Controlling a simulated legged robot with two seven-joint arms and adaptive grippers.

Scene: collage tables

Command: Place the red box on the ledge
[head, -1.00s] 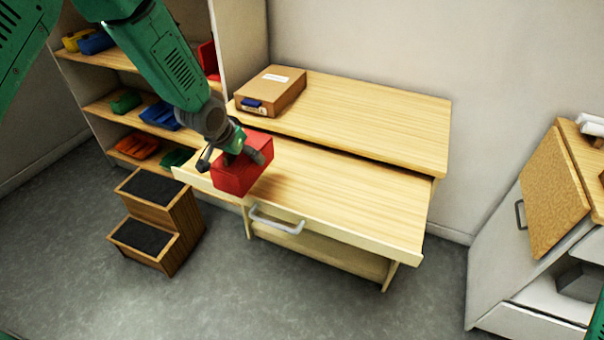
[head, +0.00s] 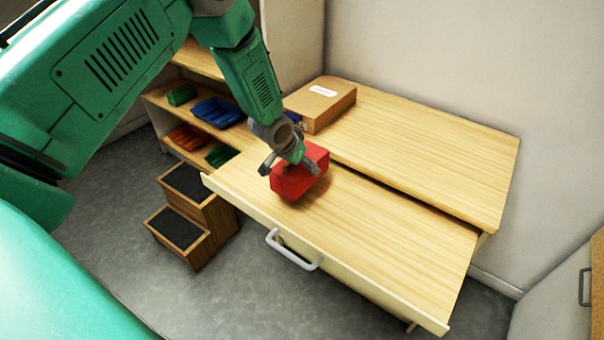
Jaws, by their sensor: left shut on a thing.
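The red box (head: 300,177) is in the head view, over the left part of the lower wooden ledge (head: 385,237) that juts out at the front of the table. My left gripper (head: 293,166) is shut on the red box from above, its fingers on either side. A dark shadow shows just right of the box; I cannot tell whether the box touches the ledge surface. My right gripper is out of view.
A cardboard box (head: 325,101) sits on the higher tabletop (head: 430,150) behind. A shelf with coloured bins (head: 217,111) stands at the left, with a step stool (head: 195,215) before it. A grey handle (head: 292,250) juts from the front. The ledge's right part is clear.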

